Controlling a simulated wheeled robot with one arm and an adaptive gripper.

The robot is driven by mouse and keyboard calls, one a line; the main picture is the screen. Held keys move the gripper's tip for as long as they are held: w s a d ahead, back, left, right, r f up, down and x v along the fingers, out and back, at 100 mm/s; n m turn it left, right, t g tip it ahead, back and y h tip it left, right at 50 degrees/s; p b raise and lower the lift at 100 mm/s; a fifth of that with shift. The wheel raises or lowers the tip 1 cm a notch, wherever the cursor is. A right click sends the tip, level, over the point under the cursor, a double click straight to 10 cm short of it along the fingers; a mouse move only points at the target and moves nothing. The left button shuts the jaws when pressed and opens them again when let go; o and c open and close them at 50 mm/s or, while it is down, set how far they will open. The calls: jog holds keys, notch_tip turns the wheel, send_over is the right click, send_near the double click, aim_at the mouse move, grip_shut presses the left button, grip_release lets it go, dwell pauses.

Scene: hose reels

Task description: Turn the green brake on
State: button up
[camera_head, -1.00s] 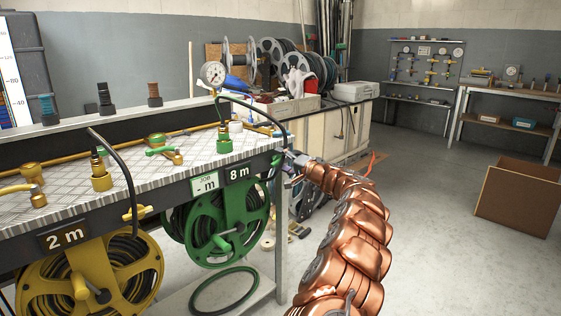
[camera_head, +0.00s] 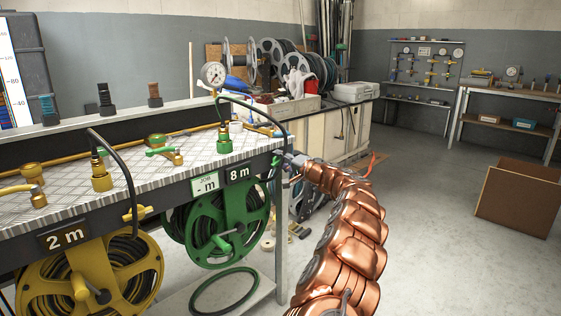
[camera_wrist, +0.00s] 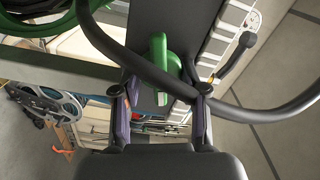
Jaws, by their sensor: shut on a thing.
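The green brake (camera_wrist: 159,52) is a green handle on the dark end of the bench in the wrist view. In the head view my gripper (camera_head: 284,160) is at the right end of the bench front, beside the 8 m sign (camera_head: 238,174). The brake is mostly hidden there. The green hose reel (camera_head: 228,222) hangs below the bench to the left of my gripper.
A black hose (camera_wrist: 110,42) loops across the wrist view close to my fingers. A yellow reel (camera_head: 92,274) hangs at the left, with a yellow brake (camera_head: 137,213) above it. A cardboard box (camera_head: 518,196) stands on the open floor to the right.

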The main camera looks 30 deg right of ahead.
jog(key=shift+c, duration=0.6)
jog(key=shift+f+m+p, duration=0.15)
jog(key=shift+m+p, duration=0.45)
jog(key=shift+m, duration=1.3)
jog(key=o, duration=1.1)
jog(key=shift+o, duration=0.2)
jog(key=shift+v, duration=0.8)
jog(key=v, duration=1)
jog(key=shift+s, duration=0.2)
jog(key=shift+d, duration=0.1)
